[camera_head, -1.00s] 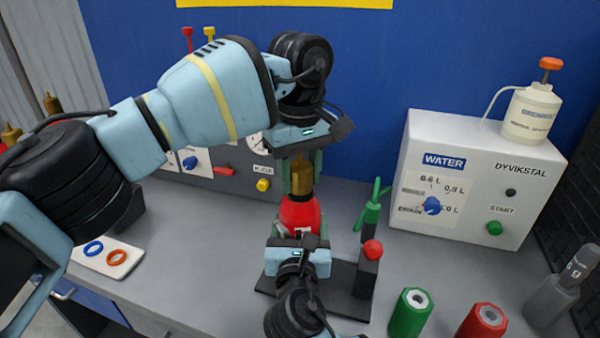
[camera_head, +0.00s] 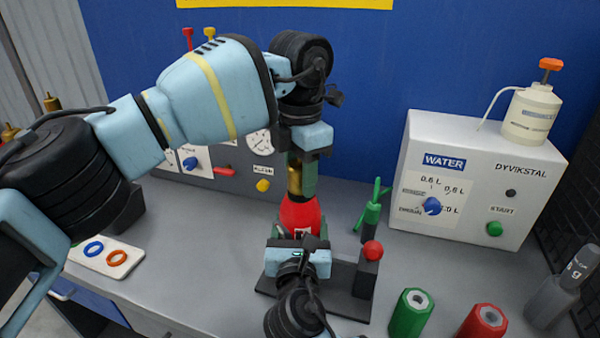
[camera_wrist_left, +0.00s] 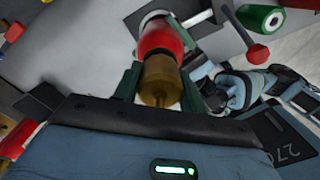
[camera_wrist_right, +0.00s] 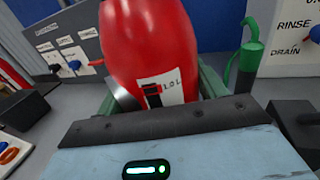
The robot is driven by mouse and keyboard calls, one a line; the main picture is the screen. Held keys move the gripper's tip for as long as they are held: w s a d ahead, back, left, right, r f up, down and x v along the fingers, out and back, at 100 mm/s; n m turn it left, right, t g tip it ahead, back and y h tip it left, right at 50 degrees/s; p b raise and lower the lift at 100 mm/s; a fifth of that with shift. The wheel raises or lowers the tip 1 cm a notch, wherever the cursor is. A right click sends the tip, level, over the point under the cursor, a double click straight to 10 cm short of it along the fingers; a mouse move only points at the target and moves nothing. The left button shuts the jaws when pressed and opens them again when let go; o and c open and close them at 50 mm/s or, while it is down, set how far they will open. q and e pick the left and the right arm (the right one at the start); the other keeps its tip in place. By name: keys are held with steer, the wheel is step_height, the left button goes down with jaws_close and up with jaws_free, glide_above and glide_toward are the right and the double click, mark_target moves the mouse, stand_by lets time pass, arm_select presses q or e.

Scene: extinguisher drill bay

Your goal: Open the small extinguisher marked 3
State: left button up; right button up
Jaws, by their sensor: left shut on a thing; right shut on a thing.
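A small red extinguisher (camera_head: 301,214) with a brass top (camera_head: 294,181) stands upright on a dark base (camera_head: 340,303). My left gripper (camera_head: 302,172), above it, is shut on the brass top; the left wrist view shows the brass top (camera_wrist_left: 160,82) between its fingers. My right gripper (camera_head: 300,238) is shut around the red body from the front. The right wrist view shows the body (camera_wrist_right: 150,45) with a white label that seems to read 1.0 L. I cannot make out a mark 3. The brass top is partly hidden by a left finger.
A post with a red knob (camera_head: 372,251) and a green tool (camera_head: 371,214) stand right of the extinguisher. Green (camera_head: 410,313) and red (camera_head: 482,322) cylinders stand at the front right. A white water box (camera_head: 470,190) stands behind them. A tray (camera_head: 78,254) with rings lies left.

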arm_select(q)
steer(key=n, duration=1.2)
steer(key=shift+n, duration=0.3)
steer(key=n, duration=1.2)
steer(key=shift+r+n, duration=0.1)
steer(key=shift+n, duration=0.2)
steer(key=shift+r, duration=0.2)
steer(key=shift+r, duration=0.9)
